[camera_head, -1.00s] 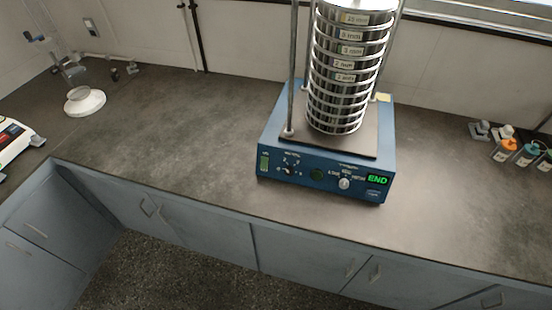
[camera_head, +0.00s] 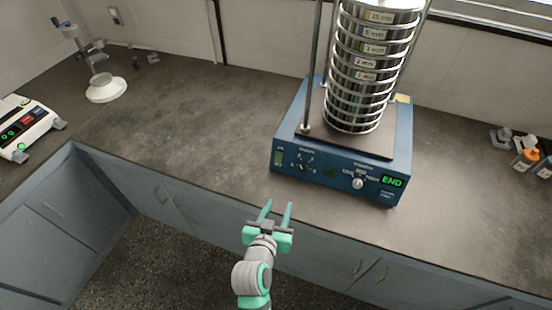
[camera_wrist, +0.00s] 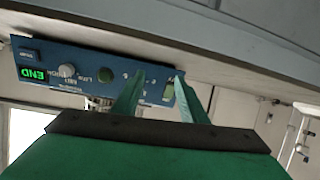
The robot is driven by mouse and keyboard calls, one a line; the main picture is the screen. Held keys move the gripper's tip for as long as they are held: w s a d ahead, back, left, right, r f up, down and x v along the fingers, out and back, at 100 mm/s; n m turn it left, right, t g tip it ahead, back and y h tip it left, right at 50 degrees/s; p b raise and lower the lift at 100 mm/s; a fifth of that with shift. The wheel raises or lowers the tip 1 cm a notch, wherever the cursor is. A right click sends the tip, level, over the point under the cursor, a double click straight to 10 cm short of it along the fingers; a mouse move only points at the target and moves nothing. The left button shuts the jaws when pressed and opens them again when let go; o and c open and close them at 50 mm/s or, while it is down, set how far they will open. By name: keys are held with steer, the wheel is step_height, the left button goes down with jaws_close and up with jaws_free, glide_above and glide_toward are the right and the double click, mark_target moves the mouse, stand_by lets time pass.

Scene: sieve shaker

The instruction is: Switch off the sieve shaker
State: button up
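The sieve shaker (camera_head: 290,140) is a blue box with a stack of metal sieves (camera_head: 368,75) on top, standing on the dark bench. Its front panel has a green-lit switch (camera_head: 279,158) at the left end, a dark knob (camera_head: 303,167), a green round button (camera_head: 330,173), a light knob (camera_head: 358,183) and a display reading END (camera_head: 392,182). My gripper (camera_head: 278,205) is open and empty, in front of and below the panel's left part. In the wrist view the panel (camera_wrist: 85,73) appears upside down, and the fingers (camera_wrist: 162,90) partly cover the switch end.
The dark bench (camera_head: 180,130) has free room left of the shaker. A white balance (camera_head: 25,130) and a stand with a white base (camera_head: 106,90) are at the left. Several bottles (camera_head: 525,155) stand at the right. Blue-grey cabinets (camera_head: 215,220) are below the bench edge.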

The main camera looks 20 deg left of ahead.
steer(key=m+h, duration=0.1)
steer(key=m, duration=0.1)
glide_toward(279, 155)
steer(key=x, duration=0.7)
steer(key=shift+a, duration=0.1)
jaws_close()
